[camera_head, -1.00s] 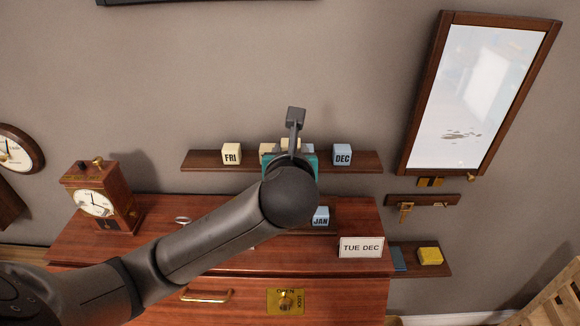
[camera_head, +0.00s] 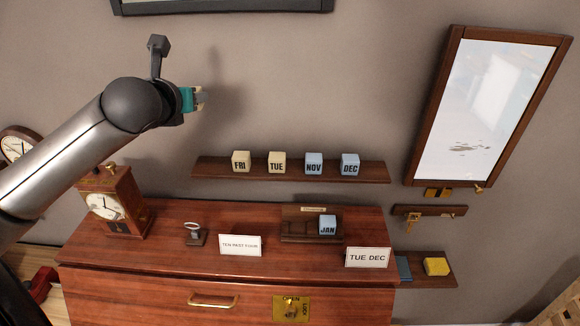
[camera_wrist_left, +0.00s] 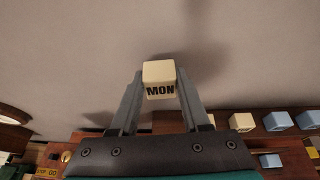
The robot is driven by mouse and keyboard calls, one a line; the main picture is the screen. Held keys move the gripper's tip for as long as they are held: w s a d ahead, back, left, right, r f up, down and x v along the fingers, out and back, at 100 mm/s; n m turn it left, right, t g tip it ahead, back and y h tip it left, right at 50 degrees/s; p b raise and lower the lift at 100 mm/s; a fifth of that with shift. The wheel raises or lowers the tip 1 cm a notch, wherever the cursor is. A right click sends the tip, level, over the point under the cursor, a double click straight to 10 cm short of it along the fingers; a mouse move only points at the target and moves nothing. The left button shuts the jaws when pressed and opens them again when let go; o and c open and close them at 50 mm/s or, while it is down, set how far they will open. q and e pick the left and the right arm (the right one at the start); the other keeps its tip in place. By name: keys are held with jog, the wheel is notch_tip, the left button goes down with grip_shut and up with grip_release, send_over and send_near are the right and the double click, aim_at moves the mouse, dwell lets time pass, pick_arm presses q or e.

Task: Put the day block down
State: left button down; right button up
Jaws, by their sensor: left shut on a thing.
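My left gripper (camera_head: 196,98) is shut on a cream day block (camera_wrist_left: 159,80) that reads MON in the left wrist view. It holds the block in the air in front of the wall, above and left of the wall shelf. In the head view the arm mostly hides the block (camera_head: 201,96). A small wooden calendar stand (camera_head: 297,227) sits on the cabinet top, with the blue JAN block (camera_head: 328,225) on its right side and bare space on its left. The wall shelf (camera_head: 215,168) bears cream FRI (camera_head: 241,162) and TUE (camera_head: 277,162) blocks and blue NOV (camera_head: 313,164) and DEC (camera_head: 349,165) blocks.
On the cabinet top (camera_head: 180,255) are a mantel clock (camera_head: 108,206), a small ring-topped stand (camera_head: 195,235) and cards reading TEN PAST FOUR (camera_head: 240,245) and TUE DEC (camera_head: 367,257). A mirror (camera_head: 490,110) and key rack (camera_head: 430,211) are at right.

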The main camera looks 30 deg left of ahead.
pick_arm(q)
notch_tip(320, 180, up, 5)
send_over(207, 170)
jog(key=shift+f+m+h, duration=0.2)
jog(key=shift+m+h, duration=0.1)
notch_tip(207, 170, down, 20)
jog(key=shift+b, duration=0.9)
jog(key=shift+f, duration=0.1)
jog(key=shift+c, duration=1.9)
grip_release()
jog(key=shift+d, duration=0.1)
jog(key=v, duration=1.2)
jog(key=shift+p, duration=0.4)
jog(key=shift+s, duration=0.1)
